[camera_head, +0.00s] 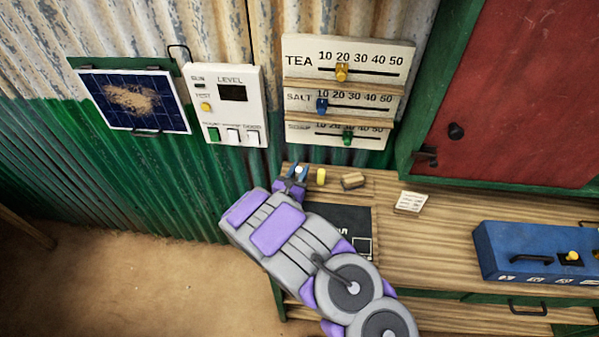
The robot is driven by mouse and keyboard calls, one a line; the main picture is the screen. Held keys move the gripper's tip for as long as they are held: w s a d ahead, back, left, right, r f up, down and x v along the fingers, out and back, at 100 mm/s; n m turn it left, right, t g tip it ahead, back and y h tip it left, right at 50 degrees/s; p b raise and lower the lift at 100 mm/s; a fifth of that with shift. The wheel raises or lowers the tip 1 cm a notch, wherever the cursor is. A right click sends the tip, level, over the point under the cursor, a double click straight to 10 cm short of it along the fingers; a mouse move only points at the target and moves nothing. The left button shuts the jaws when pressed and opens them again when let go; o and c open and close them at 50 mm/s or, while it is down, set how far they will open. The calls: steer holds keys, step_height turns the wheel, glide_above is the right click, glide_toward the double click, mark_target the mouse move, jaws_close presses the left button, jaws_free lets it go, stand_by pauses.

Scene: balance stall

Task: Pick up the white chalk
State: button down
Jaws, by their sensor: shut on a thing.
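Most of the chalk is hidden by the fingers. I cannot tell whether it touches the counter or is held above it. A short yellow piece (321,177), perhaps chalk, stands just right of my gripper, apart from it.
A small wooden block (353,180) and a written card (411,201) lie to the right. A dark slate (355,216) is partly behind my arm. A blue box (487,248) stands at the right. The slider board (301,77) and white level panel (220,77) hang on the wall behind.

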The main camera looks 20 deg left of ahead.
mark_target(299, 168)
steer(key=shift+a+r, duration=0.1)
steer(key=shift+r, duration=0.45)
step_height(299, 168, up, 2)
steer(key=shift+r+p, duration=0.15)
steer(key=shift+p, duration=0.3)
steer(key=shift+s+a+r, duration=0.2)
steer(key=shift+s+a, duration=0.05)
steer(key=shift+s, duration=0.4)
steer(key=s+a+r+p, duration=0.1)
steer(key=s+a, duration=0.3)
steer(key=s, duration=1)
steer(key=shift+p, duration=0.8)
steer(key=shift+w+r, duration=0.1)
steer(key=shift+r, duration=0.05)
